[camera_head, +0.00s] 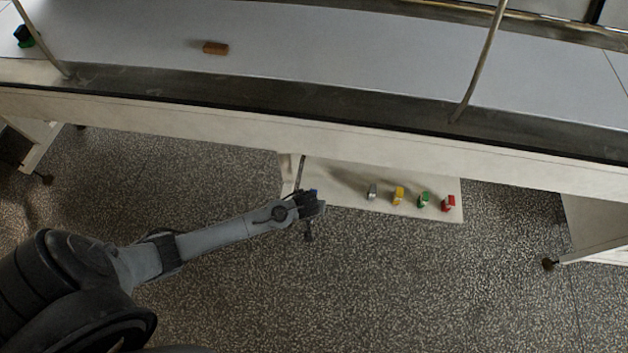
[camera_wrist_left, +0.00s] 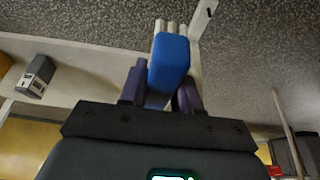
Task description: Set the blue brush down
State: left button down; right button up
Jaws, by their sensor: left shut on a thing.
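The blue brush (camera_wrist_left: 168,62) is between the dark fingers of my left gripper (camera_wrist_left: 161,90) in the left wrist view, and the gripper is shut on it. Pale strips show at its far end; I cannot tell whether they are bristles. In the head view my left gripper (camera_head: 312,203) is at the left end of a low pale shelf (camera_head: 335,178), with only a small blue patch of the brush (camera_head: 314,191) visible. I cannot tell whether the brush touches the shelf. My right gripper is not in view.
A grey item (camera_head: 372,191), a yellow one (camera_head: 398,195), a green one (camera_head: 423,199) and a red one (camera_head: 448,203) stand in a row on the shelf. Above is a long conveyor (camera_head: 330,50) carrying a brown block (camera_head: 215,48). Bare shelf lies between my gripper and the grey item.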

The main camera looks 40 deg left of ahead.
pick_arm(q)
jog(key=b, duration=0.3)
send_over(317, 180)
jog(key=s+d, duration=0.1)
jog(key=s, duration=0.1)
jog(key=shift+w, duration=0.25)
jog(key=shift+w+f, duration=0.1)
jog(key=shift+f, duration=0.3)
notch_tip(317, 180, down, 2)
jog(key=shift+w+a+f+b, duration=0.1)
jog(key=shift+f+b, duration=0.05)
jog(key=shift+b, duration=0.85)
jog(key=shift+f, duration=0.25)
jog(key=shift+f, duration=0.1)
jog(key=c, duration=0.8)
grip_release()
